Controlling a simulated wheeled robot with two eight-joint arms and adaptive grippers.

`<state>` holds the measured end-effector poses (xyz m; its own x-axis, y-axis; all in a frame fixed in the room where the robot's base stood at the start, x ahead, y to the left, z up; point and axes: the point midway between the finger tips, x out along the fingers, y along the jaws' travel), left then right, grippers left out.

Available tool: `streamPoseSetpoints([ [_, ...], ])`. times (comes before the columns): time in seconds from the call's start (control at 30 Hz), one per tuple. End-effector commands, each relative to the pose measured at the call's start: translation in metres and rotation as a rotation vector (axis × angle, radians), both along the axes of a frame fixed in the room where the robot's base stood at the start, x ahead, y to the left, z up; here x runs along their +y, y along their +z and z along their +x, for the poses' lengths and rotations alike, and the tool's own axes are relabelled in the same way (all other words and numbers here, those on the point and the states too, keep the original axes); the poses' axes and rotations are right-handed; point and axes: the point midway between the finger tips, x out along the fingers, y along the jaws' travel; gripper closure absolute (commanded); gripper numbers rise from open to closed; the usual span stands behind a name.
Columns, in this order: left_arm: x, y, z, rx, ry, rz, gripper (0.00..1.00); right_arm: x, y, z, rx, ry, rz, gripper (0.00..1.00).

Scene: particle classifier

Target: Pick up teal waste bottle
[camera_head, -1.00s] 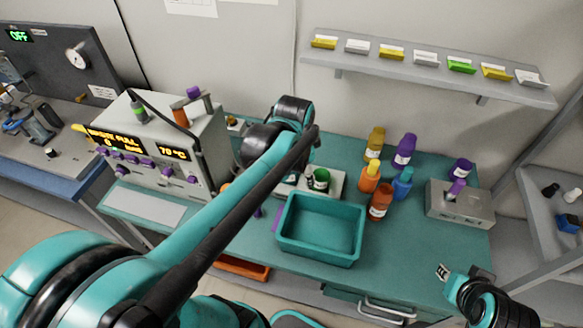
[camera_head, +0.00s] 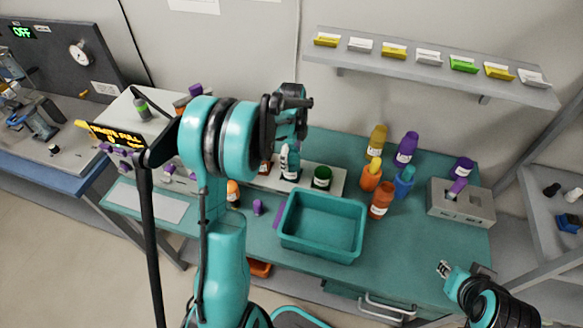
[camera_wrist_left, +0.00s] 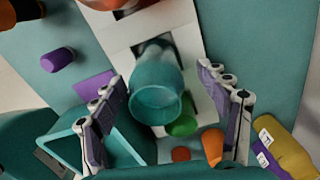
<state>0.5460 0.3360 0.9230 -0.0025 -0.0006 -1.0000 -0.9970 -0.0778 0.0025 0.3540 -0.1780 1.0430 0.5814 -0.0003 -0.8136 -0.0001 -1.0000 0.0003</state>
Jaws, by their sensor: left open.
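In the left wrist view a teal bottle (camera_wrist_left: 157,85), its round open end facing the camera, stands in a white rack (camera_wrist_left: 190,25). My left gripper (camera_wrist_left: 167,105) is open, with one finger on either side of the bottle and visible gaps. In the head view my left gripper (camera_head: 289,163) hangs over the white rack (camera_head: 325,176), and it and the arm mostly hide the bottle there. My right gripper (camera_head: 444,270) is low at the right, away from the bottle; its jaw opening is too small to judge.
A teal bin (camera_head: 318,252) stands in front of the rack. A green-topped container (camera_head: 322,177) sits in the rack beside my left gripper. Several orange, yellow, purple and blue bottles stand right of it. A grey box (camera_head: 461,207) is farther right. The front right table is clear.

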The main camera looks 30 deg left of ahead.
Motion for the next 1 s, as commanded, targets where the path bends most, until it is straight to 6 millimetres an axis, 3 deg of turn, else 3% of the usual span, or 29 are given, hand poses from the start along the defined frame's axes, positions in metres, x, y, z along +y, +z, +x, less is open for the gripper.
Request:
streamPoseSetpoints([
  [0.2,-0.002,-0.037,-0.004,0.0,0.0,0.0,0.25,0.0,-0.017,0.0,0.0,0.0,0.0,0.74],
  [0.47,-0.002,-0.04,-0.004,-0.001,0.001,0.0,0.25,0.0,-0.017,0.0,0.0,0.0,0.0,0.74],
  [0.73,-0.002,-0.04,-0.004,-0.001,0.001,0.0,0.92,0.0,-0.017,0.0,0.0,0.0,0.0,0.74],
  [1.0,-0.002,-0.038,-0.004,-0.001,0.001,0.0,0.92,0.0,-0.016,0.0,0.0,0.0,0.0,0.74],
])
